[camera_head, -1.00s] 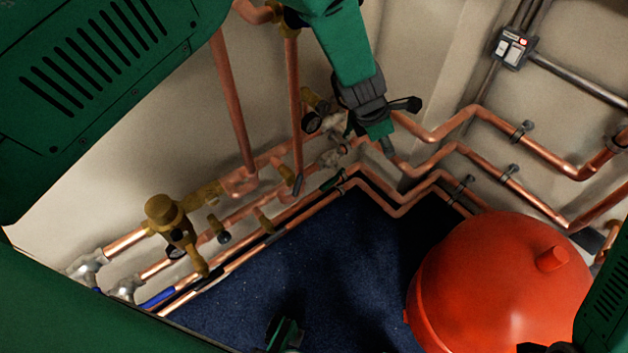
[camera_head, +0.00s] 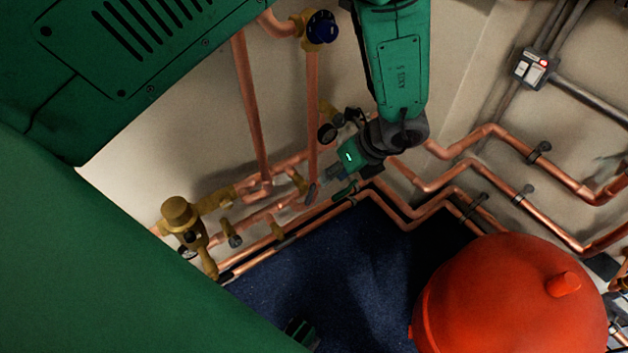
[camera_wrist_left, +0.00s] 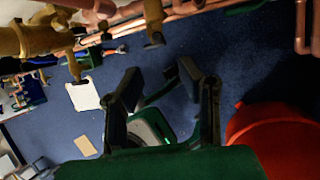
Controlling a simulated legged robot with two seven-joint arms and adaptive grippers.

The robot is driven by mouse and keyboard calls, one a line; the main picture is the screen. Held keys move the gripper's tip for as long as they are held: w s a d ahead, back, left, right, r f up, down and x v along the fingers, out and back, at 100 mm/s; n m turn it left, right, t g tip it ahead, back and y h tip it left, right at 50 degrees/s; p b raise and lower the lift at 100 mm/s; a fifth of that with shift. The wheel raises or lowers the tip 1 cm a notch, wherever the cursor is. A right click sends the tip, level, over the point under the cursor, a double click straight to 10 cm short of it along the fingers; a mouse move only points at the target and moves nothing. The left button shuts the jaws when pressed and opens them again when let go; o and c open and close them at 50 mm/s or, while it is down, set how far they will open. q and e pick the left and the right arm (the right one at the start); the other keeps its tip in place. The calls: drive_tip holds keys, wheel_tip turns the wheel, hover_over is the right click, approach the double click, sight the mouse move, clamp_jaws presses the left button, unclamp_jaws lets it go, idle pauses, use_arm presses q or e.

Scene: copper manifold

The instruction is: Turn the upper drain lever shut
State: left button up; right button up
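My left gripper (camera_head: 328,180) hangs over the pipe run in the head view, beside a grey lever (camera_head: 312,193) and close to a green-handled lever (camera_head: 347,191). Whether it touches either is unclear. In the left wrist view its two dark fingers (camera_wrist_left: 158,84) are spread with nothing between them. Brass stubs with dark ends (camera_wrist_left: 153,38) lie just beyond the fingers there. A green handle (camera_wrist_left: 246,7) shows at that view's top edge. Which lever is the upper drain one I cannot tell. My right gripper does not show clearly.
Copper pipes run along both walls (camera_head: 520,200). A brass valve (camera_head: 178,214) stands at the left and a blue knob (camera_head: 322,27) at the top. A red tank (camera_head: 510,295) fills the lower right. The blue floor (camera_head: 350,270) between is mostly clear.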

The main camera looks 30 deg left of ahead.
sight(315, 192)
use_arm(q)
drive_tip(key=b+x, duration=0.2)
drive_tip(key=x, duration=0.9)
drive_tip(key=shift+w+a+f+b, duration=0.1)
drive_tip(key=shift+a+f+b, duration=0.1)
drive_tip(key=shift+b, duration=0.1)
